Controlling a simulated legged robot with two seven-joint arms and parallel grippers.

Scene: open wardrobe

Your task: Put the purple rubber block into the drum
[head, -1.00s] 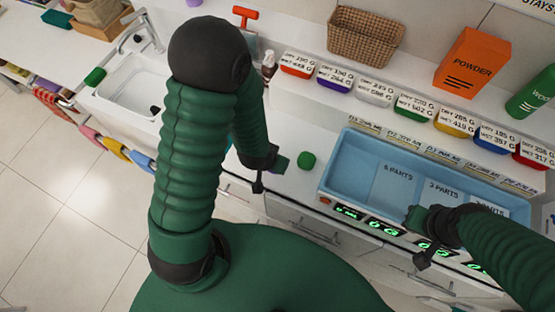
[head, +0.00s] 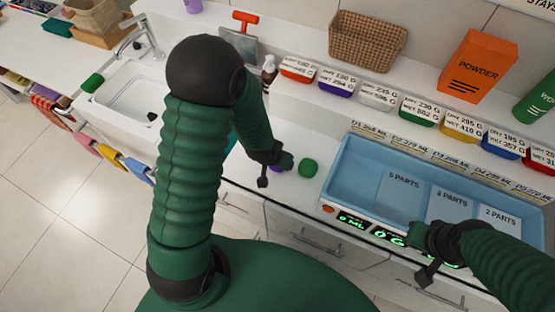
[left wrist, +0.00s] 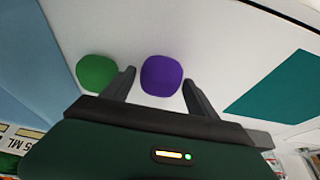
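The purple rubber block (left wrist: 161,76) lies on the white counter, between the two spread fingers of my left gripper (left wrist: 158,78) in the left wrist view. A gap shows between the block and each finger. In the head view a sliver of the block (head: 276,169) shows beside my left gripper (head: 287,161), which hides the rest. My right gripper (head: 416,236) is over the front edge of the blue tray; its fingers are too small to judge. I cannot make out a drum in either view.
A green block (head: 308,167) lies just right of my left gripper. The blue tray (head: 345,165) is further right, with labelled bins behind it. A sink (head: 125,100) is at the left. A teal item (left wrist: 280,80) lies beside the gripper, partly hidden by my arm in the head view.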

